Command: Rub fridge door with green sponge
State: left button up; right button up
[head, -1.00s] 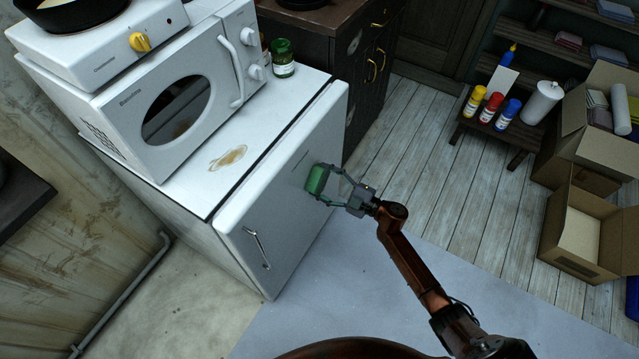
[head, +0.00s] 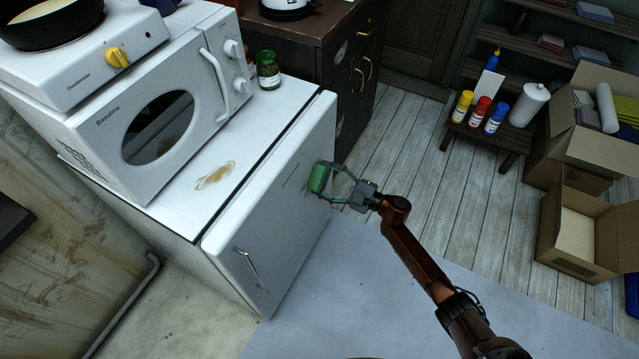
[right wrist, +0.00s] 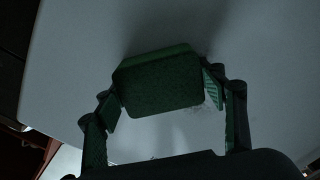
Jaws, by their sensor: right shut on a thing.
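The white fridge door (head: 290,215) faces right and down in the head view, with a metal handle (head: 248,266) at its lower left. My right gripper (head: 330,181) is shut on the green sponge (head: 318,177) and holds it at the upper right part of the door. In the right wrist view the sponge (right wrist: 160,82) sits between the two fingers, close in front of the pale door (right wrist: 75,75). I cannot tell for sure whether it touches. A faint greyish mark (right wrist: 200,132) shows on the door below the sponge. My left gripper is not in view.
On the fridge top stand a microwave (head: 150,120) and a green jar (head: 268,72), beside a brown stain (head: 214,175). A dark cabinet (head: 345,85) stands behind. Bottles (head: 480,110) on a low bench and cardboard boxes (head: 580,230) are at right. The floor between is clear.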

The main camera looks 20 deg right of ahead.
aim_at(320, 189)
jog(key=shift+d+r, duration=0.1)
jog(key=shift+d, duration=0.1)
jog(key=shift+s+a+r+p, duration=0.1)
jog(key=shift+s+a+p, duration=0.3)
jog(key=shift+a+p, duration=0.15)
jog(key=shift+s+a+p, duration=0.35)
jog(key=shift+a+p, duration=0.1)
jog(key=shift+a, duration=0.15)
jog(key=shift+s+a+p, duration=0.35)
jog(key=shift+s+a, duration=0.1)
jog(key=shift+a, duration=0.15)
jog(key=shift+s+a+p, duration=0.55)
jog(key=shift+a, duration=0.2)
jog(key=shift+s+a+p, duration=0.4)
jog(key=shift+s+a, duration=0.2)
jog(key=shift+a, duration=0.15)
jog(key=shift+s+a+p, duration=0.65)
jog(key=shift+s+a, duration=0.1)
jog(key=shift+a, duration=0.15)
jog(key=shift+s+a, duration=0.4)
jog(key=shift+a, duration=0.05)
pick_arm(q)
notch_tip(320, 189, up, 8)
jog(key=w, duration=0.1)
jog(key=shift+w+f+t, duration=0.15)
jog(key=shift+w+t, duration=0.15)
pick_arm(e)
jog(key=shift+f, duration=0.2)
jog(key=shift+d, duration=0.1)
